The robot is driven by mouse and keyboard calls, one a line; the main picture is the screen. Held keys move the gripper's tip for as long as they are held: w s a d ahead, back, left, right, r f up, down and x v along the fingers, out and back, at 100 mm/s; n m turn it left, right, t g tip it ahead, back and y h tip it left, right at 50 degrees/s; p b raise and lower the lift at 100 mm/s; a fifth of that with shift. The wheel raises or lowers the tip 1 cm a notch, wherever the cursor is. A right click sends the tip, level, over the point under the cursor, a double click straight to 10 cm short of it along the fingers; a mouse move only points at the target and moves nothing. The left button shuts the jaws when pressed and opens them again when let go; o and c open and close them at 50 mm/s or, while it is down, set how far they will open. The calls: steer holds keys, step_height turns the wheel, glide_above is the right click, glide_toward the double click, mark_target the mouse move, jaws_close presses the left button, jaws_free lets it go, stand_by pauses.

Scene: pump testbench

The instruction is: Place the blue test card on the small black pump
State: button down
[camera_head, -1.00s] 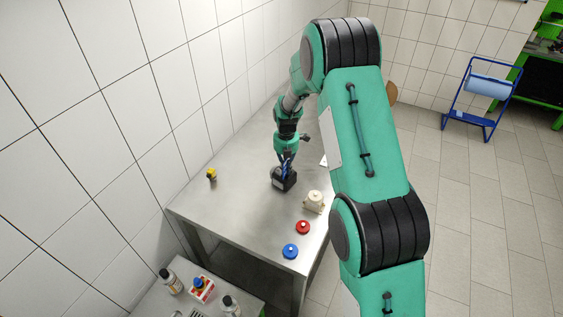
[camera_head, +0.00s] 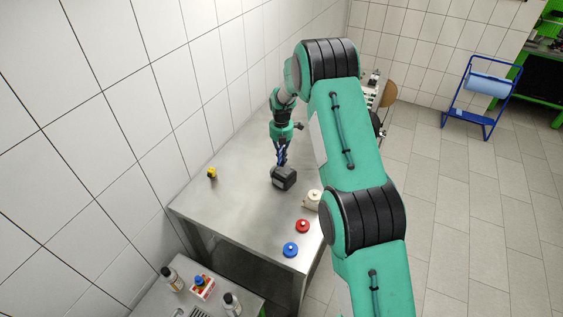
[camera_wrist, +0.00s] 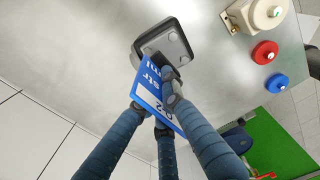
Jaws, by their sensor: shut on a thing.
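The small black pump (camera_head: 284,178) stands on the metal table in the head view, and it also shows at the top of the wrist view (camera_wrist: 160,40). My gripper (camera_head: 281,162) is just behind and above the pump in the head view. In the wrist view my gripper (camera_wrist: 155,102) is shut on the blue test card (camera_wrist: 147,84), which has white lettering and is tilted. The card's upper edge overlaps the near edge of the pump in that view. I cannot tell whether they touch. In the head view the card is a small blue patch among my fingers.
A cream pump (camera_head: 312,200), a red round part (camera_head: 302,226) and a blue round part (camera_head: 290,250) stand to the right on the table (camera_head: 225,215). A small yellow-topped item (camera_head: 212,174) stands at the left. A tiled wall (camera_head: 120,110) borders the table's left side.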

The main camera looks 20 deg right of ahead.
mark_target(282, 162)
steer(key=shift+f+p, duration=0.5)
steer(key=shift+f, duration=1.25)
steer(key=shift+f, duration=0.15)
steer(key=c, duration=1.9)
jaws_free()
step_height(282, 162, up, 12)
steer(key=b, duration=0.2)
steer(key=shift+r, duration=0.2)
